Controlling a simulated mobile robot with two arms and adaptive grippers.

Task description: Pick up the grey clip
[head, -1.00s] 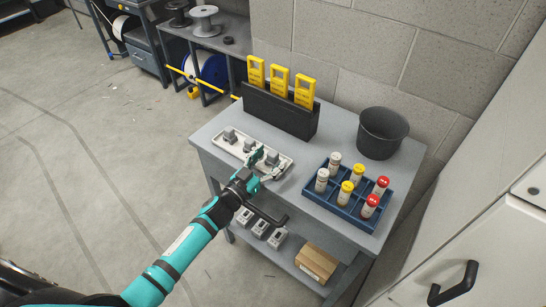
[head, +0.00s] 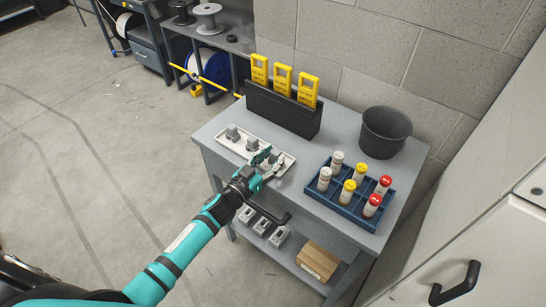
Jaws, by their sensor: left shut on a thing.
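A white tray (head: 223,140) near the left front edge of the table holds a row of grey clips. Two of them, the left clip (head: 232,132) and the middle clip (head: 252,143), stand free in the tray. My left gripper (head: 268,164) is over the right end of the tray, shut on the grey clip (head: 273,158) there. The fingers hide most of that clip, and I cannot tell whether it still touches the tray. My right gripper is not in view.
On the grey table (head: 310,149), a black holder (head: 282,112) with yellow devices stands behind the tray. A blue rack (head: 343,207) of capped bottles is to the right, with a dark bucket (head: 385,132) behind it. A cardboard box (head: 318,261) lies on the lower shelf.

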